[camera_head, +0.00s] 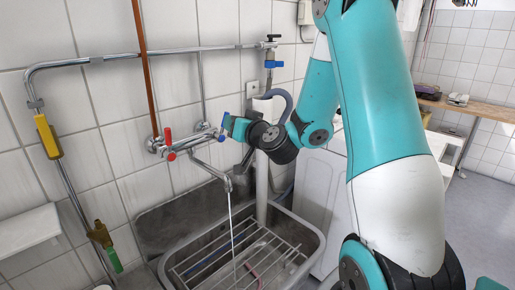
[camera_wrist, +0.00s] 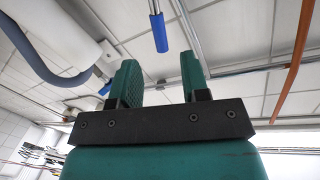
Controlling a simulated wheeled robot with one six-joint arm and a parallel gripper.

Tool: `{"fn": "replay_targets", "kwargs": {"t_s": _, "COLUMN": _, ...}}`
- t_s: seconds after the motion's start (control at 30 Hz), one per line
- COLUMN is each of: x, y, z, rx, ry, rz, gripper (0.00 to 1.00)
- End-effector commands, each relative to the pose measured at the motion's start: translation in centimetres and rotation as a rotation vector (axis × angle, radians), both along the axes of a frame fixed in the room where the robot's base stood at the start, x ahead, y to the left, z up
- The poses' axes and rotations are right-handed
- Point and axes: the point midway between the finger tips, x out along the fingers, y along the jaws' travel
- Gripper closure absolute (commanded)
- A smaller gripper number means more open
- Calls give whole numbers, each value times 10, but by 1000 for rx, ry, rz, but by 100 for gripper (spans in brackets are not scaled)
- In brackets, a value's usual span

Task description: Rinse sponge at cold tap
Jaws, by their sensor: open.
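The wall tap (camera_head: 190,140) has a red handle (camera_head: 168,136) on its left and a blue handle (camera_head: 226,121) on its right. A thin stream of water (camera_head: 231,225) runs from its spout (camera_head: 226,183) into the metal sink (camera_head: 318,240). My gripper (camera_wrist: 160,65) is open and empty. In the wrist view a blue lever (camera_wrist: 160,32) shows beyond the gap between its fingers, apart from them. I cannot make out a sponge in either view.
A wire rack (camera_head: 240,258) lies in the sink, with small bluish and reddish items I cannot identify. A white appliance (camera_head: 322,195) stands right of the sink. Pipes (camera_head: 140,54) run along the tiled wall. A grey hose (camera_wrist: 40,55) and white cylinder (camera_wrist: 60,35) show at left.

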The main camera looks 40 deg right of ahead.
Motion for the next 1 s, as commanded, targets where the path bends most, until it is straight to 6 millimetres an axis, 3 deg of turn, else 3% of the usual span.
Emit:
{"fn": "replay_targets", "kwargs": {"t_s": 0.1, "x": -24, "y": 4, "z": -4, "rx": -5, "ry": -7, "rz": 1, "gripper": 58}}
{"fn": "replay_targets", "kwargs": {"t_s": 1.0, "x": -101, "y": 15, "z": 5, "rx": 0, "ry": -2, "rz": -2, "gripper": 58}}
